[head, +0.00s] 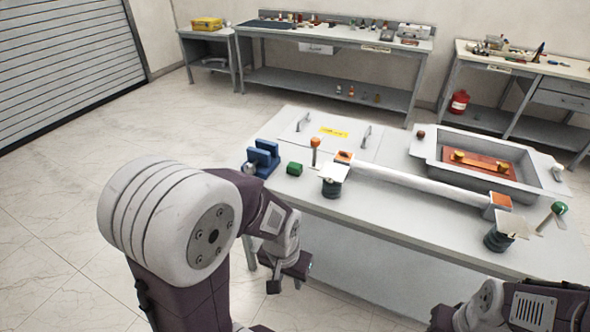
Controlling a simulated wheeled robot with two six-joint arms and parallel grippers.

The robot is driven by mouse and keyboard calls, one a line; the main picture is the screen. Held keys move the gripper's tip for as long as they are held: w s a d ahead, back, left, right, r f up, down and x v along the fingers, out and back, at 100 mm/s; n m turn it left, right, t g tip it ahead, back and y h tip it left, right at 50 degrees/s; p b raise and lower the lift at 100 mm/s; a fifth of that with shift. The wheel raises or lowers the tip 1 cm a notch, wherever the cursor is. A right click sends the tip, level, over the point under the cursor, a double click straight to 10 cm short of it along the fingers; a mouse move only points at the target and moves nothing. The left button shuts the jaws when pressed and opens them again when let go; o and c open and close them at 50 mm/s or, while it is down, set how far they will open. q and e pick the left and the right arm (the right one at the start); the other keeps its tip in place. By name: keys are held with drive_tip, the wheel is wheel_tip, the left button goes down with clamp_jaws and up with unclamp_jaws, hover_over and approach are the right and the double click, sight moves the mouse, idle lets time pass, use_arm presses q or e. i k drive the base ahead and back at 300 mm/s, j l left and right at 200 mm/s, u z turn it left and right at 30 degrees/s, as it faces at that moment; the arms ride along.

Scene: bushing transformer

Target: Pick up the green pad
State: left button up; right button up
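The green pad (295,168) is a small dark green block lying on the near table, just right of a blue vise-like fixture (262,158). My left gripper (286,285) hangs in front of the table's near edge, below and apart from the pad. Its two fingers are spread and nothing shows between them. My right gripper (440,319) is at the bottom edge of the view, far to the right of the pad. It is small and partly cut off, so its fingers cannot be made out.
The near table (400,215) also holds an orange-topped post (315,150), a long white tube (420,185), a grey tray (530,185) with a reddish plate, and a white panel with handles (335,137). Dark cylinders with pale plates (332,185) stand near the front edge. Workbenches line the back wall.

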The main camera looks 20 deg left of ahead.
sight(294, 168)
drive_tip(key=i+j+z, duration=0.1)
drive_tip(key=j, duration=0.25)
drive_tip(key=i+j+z, duration=0.1)
drive_tip(key=i+j, duration=0.35)
drive_tip(key=j, duration=0.25)
drive_tip(key=i+j+z, duration=0.15)
drive_tip(key=j, duration=0.2)
drive_tip(key=i+j+z, duration=0.1)
drive_tip(key=j, duration=0.25)
drive_tip(key=i+j+z, duration=0.1)
drive_tip(key=j, duration=0.3)
drive_tip(key=i, duration=0.1)
